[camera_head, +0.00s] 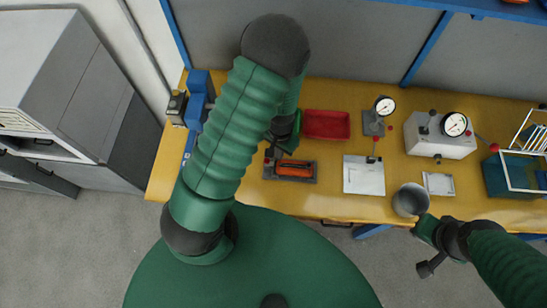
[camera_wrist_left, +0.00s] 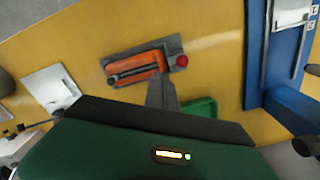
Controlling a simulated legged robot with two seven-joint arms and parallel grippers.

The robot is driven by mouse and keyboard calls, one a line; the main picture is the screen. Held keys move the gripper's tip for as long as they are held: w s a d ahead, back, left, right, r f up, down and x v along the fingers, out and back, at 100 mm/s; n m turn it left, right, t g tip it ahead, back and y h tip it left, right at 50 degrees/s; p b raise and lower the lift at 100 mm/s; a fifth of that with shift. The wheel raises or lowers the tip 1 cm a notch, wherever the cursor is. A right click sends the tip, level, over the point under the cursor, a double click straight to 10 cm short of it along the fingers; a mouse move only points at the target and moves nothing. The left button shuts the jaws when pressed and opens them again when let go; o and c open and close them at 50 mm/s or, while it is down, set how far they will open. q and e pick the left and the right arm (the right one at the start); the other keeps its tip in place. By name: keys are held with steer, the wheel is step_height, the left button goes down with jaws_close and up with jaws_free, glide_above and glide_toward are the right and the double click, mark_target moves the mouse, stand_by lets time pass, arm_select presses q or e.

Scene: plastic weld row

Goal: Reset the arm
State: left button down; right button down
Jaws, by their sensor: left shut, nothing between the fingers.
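My left arm rises through the middle of the head view, green with dark joints. Its left gripper (camera_head: 270,155) is partly hidden behind the forearm, over the yellow bench (camera_head: 330,205). In the left wrist view the dark fingers (camera_wrist_left: 161,93) are together with nothing between them. They point at a grey fixture (camera_head: 302,178) holding an orange part (camera_wrist_left: 138,67). My right gripper (camera_head: 420,222) is at the bench's front edge, beside a grey metal cup (camera_head: 408,199). Its fingers are not clear, so I cannot tell whether it grips the cup.
A red tray (camera_head: 327,124) lies behind the fixture. A white plate fixture (camera_head: 364,175), a dial gauge (camera_head: 384,105), and a grey gauge box (camera_head: 440,137) stand to the right. A blue device (camera_head: 199,97) is at the bench's left end. A grey cabinet (camera_head: 60,80) stands farther left.

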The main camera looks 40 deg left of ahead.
stand_by(0.3)
arm_select(q)
steer(key=s+d+r+t+b, duration=0.2)
steer(key=s+d+r+b, duration=0.2)
steer(key=r+b, duration=0.4)
steer(key=shift+d+r+t+b, duration=0.35)
steer(key=shift+d+r, duration=0.1)
steer(key=shift+r, duration=0.3)
steer(key=shift+s, duration=0.1)
